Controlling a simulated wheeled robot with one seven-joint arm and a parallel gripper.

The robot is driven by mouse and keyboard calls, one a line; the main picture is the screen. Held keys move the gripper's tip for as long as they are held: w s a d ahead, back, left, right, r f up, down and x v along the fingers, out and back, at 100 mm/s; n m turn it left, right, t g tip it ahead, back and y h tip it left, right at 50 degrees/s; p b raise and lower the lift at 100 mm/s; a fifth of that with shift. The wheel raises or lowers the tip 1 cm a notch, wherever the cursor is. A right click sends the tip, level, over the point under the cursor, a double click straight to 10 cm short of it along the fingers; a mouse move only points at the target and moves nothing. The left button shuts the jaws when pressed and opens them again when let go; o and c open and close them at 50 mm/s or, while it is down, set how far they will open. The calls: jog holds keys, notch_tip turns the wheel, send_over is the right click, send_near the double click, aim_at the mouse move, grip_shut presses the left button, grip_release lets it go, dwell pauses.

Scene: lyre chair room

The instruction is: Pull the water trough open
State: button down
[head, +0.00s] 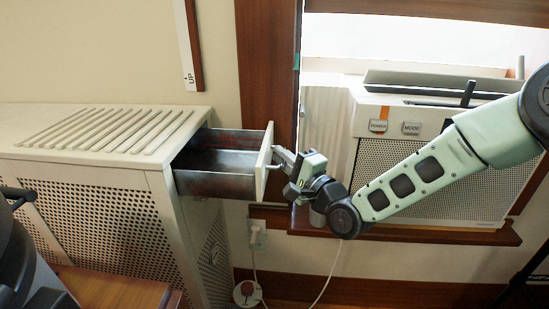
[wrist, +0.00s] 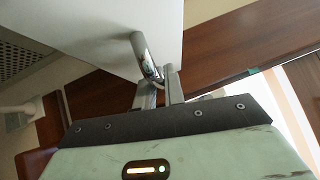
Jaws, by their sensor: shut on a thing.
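The water trough (head: 215,183) is a dark metal drawer with a white front panel (head: 264,165). It stands pulled out from the right side of a cream perforated cabinet, and its inside looks empty. My gripper (head: 285,160) is at the outer face of the front panel. In the wrist view, my gripper (wrist: 158,88) has its two metal fingers around a chrome bar handle (wrist: 146,55) on the white panel (wrist: 110,30). The gripper is shut on this handle. The far end of the handle is partly hidden by the fingers.
The cream cabinet (head: 100,150) has a ribbed top. A window unit with POWER and MODE buttons (head: 410,128) sits on a brown sill (head: 420,236) behind my arm.

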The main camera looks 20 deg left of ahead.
jog(key=c, duration=1.5)
grip_release()
jog(key=v, duration=1.7)
jog(key=shift+d+b, duration=0.2)
jog(key=shift+b, duration=0.15)
jog(key=shift+s+f, duration=0.1)
